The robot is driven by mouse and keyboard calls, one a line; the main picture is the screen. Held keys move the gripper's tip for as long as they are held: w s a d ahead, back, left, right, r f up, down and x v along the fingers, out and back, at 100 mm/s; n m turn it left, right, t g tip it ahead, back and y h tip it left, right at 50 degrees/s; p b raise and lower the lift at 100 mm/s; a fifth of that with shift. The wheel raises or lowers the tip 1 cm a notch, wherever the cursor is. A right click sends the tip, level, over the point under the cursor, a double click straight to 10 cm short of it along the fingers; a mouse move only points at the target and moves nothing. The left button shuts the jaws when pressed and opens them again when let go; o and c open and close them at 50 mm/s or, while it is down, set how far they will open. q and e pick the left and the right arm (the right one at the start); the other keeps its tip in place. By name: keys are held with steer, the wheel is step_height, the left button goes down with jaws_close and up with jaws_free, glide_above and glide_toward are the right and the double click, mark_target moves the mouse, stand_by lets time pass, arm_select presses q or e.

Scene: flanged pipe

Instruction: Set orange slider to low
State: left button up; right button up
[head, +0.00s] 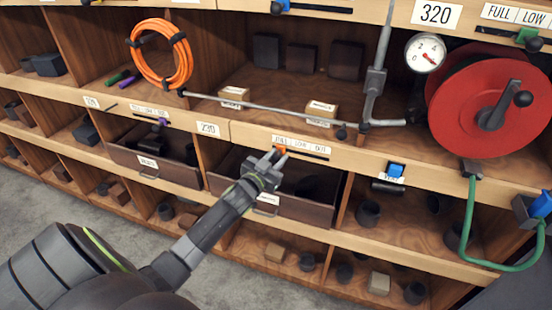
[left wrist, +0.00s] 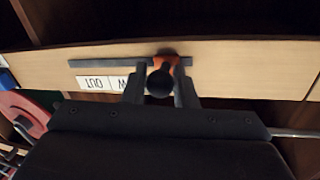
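The orange slider (head: 281,150) sits in a dark slot on the shelf's front edge, at the left end of the slot in the head view. A label (head: 302,144) reading FULL, LOW, OUT is above the slot; the slider is by the FULL end. In the left wrist view, which is upside down, the orange slider (left wrist: 166,63) is at the right end of the slot, with a round black knob (left wrist: 160,83). My left gripper (head: 272,156) is open, its fingers on either side of the knob; contact is unclear. My right gripper is not in view.
A dark drawer (head: 300,205) is below the slider. A blue slider (head: 396,170) is further right on the edge. A red hose reel (head: 490,105), a gauge (head: 425,53) and a thin metal rod (head: 260,108) are above. A green hose (head: 470,220) hangs at the right.

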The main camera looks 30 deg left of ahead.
arm_select(q)
jaws_close()
steer(key=shift+d, duration=0.1)
steer(key=d, duration=0.2)
steer(key=w+d, duration=0.1)
steer(key=d, duration=0.3)
steer(key=shift+w, duration=0.25)
steer(key=shift+a, duration=0.1)
steer(key=o, duration=0.8)
jaws_free()
steer(key=shift+a, duration=0.1)
steer(key=shift+o, duration=0.2)
steer(key=shift+s, duration=0.1)
steer(key=s+b, duration=0.3)
steer(key=s, duration=1.4)
steer(key=shift+s+d, duration=0.15)
steer(key=shift+d, duration=0.2)
